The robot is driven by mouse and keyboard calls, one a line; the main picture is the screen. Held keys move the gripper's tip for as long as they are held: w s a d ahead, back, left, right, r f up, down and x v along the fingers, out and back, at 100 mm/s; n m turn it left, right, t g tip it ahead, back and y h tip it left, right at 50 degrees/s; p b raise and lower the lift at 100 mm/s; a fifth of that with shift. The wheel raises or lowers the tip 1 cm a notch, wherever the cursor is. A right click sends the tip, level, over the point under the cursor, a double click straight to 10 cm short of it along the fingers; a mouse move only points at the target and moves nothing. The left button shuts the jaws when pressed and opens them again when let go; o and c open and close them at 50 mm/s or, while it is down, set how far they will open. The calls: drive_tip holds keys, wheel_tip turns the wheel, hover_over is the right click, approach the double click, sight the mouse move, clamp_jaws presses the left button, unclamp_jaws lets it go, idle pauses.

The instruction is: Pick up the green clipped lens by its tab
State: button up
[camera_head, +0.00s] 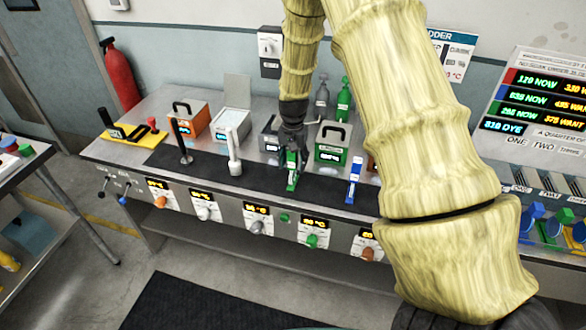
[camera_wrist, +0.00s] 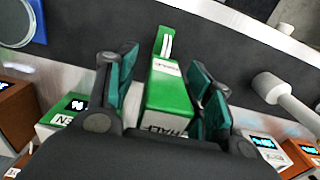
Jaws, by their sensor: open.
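The green clipped lens (camera_head: 292,178) stands on the dark mat at the front of the bench, below my gripper (camera_head: 291,150). In the wrist view the green piece (camera_wrist: 167,95) lies between the two fingers of my gripper (camera_wrist: 163,80). It has a white label, a block printed "HALF" nearer the palm, and a narrow slotted far end. The fingers are open, with dark gaps visible on both sides of the green piece. The head view cannot show how closely they surround it, since the gripper covers its upper part.
A white upright piece (camera_head: 234,152) stands to the left and a blue one (camera_head: 354,180) to the right. A green box (camera_head: 333,141), an orange box (camera_head: 187,117) and a white box (camera_head: 231,125) stand behind. Green and grey bottles (camera_head: 343,98) are farther back.

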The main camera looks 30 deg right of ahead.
drive_tip(key=shift+f, duration=0.1)
clamp_jaws()
idle(0.4)
